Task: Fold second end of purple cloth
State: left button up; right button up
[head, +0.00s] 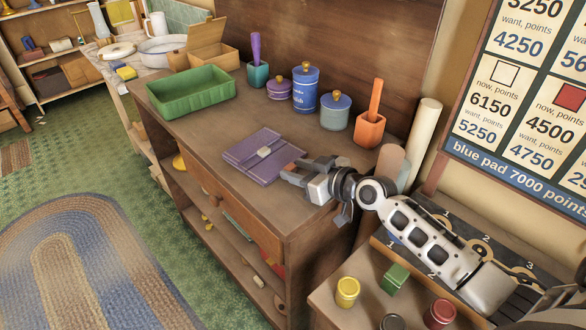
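The purple cloth (255,163) lies folded into a flat, roughly rectangular shape on the wooden dresser top. A small pale grey piece (264,152) shows near its middle. My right gripper (289,168) is low over the dresser top at the cloth's right-hand edge, its fingers pointing toward the cloth. The fingers look spread, with a small orange-brown patch between them. I cannot tell whether a finger touches the cloth. My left gripper is not in view.
Behind the cloth stand a purple jar (280,89), a blue canister (305,90), a grey-blue jar (335,112) and an orange pot (369,130). A green tray (190,97) is at the left. The dresser's front edge is close to the cloth.

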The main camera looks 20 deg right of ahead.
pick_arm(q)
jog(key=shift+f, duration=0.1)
pick_arm(e)
jog(key=c, duration=0.7)
jog(key=shift+o, duration=0.2)
jog(key=shift+r, duration=0.1)
jog(key=r+p, duration=0.1)
jog(key=p, duration=0.2)
jog(key=shift+r+g, duration=0.1)
jog(key=shift+g, duration=0.2)
jog(key=p, duration=0.2)
jog(key=shift+w+r+g+h+p, duration=0.1)
jog(key=shift+r+g+h+p, duration=0.2)
jog(key=shift+r+p, duration=0.1)
jog(key=shift+a+g+p, duration=0.1)
jog(key=shift+g+p, duration=0.3)
jog(key=shift+p, duration=0.15)
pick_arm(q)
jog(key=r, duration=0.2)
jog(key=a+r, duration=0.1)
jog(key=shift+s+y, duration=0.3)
pick_arm(e)
jog(key=shift+f, duration=0.1)
